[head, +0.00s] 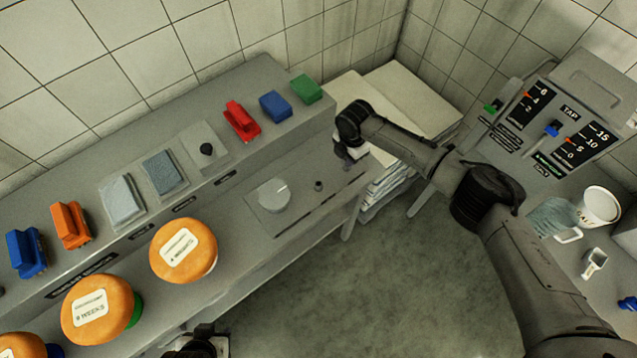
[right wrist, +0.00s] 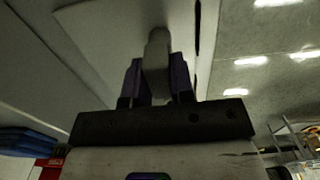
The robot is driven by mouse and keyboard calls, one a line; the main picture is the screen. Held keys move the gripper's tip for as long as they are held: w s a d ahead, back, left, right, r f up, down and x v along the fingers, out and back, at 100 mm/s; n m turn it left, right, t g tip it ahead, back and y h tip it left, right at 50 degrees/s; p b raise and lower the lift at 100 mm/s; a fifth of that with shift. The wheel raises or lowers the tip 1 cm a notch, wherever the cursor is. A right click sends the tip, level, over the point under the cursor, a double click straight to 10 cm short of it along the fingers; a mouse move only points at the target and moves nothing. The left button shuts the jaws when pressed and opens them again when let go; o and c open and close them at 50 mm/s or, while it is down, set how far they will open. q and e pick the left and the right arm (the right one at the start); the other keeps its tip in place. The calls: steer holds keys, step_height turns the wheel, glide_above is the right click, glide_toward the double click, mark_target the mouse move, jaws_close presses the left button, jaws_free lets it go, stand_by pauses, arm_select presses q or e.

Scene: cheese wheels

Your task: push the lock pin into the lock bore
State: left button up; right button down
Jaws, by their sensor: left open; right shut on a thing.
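In the right wrist view, the two dark purple fingers of my right gripper (right wrist: 157,82) are shut on a grey, round-ended piece that looks like the lock pin (right wrist: 157,52). In the head view my right gripper (head: 347,160) is at the right end of the grey bench, and the pin is not clear there. A panel on the bench carries a round grey dial (head: 274,195) and a small dark round spot (head: 318,186); I cannot tell whether that spot is the lock bore. My left gripper (head: 202,345) is partly in view at the bottom edge, open, away from the panel.
Orange cheese wheels (head: 183,250) stand along the bench at the left. Coloured brushes or blocks, such as a red one (head: 242,121), line the back shelf. Pale stacked slabs (head: 410,100) lie beyond the bench end. A lever panel (head: 548,125) and white cup (head: 598,206) are at the right.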

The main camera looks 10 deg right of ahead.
steer(key=shift+r, duration=0.35)
steer(key=shift+r+p, duration=0.5)
steer(key=shift+p, duration=0.15)
steer(key=shift+r+p, duration=1.15)
steer(key=shift+r, duration=0.15)
steer(key=shift+r+p, duration=0.35)
steer(key=shift+r, duration=0.1)
steer(key=shift+r+p, duration=1.55)
steer(key=shift+p, duration=0.1)
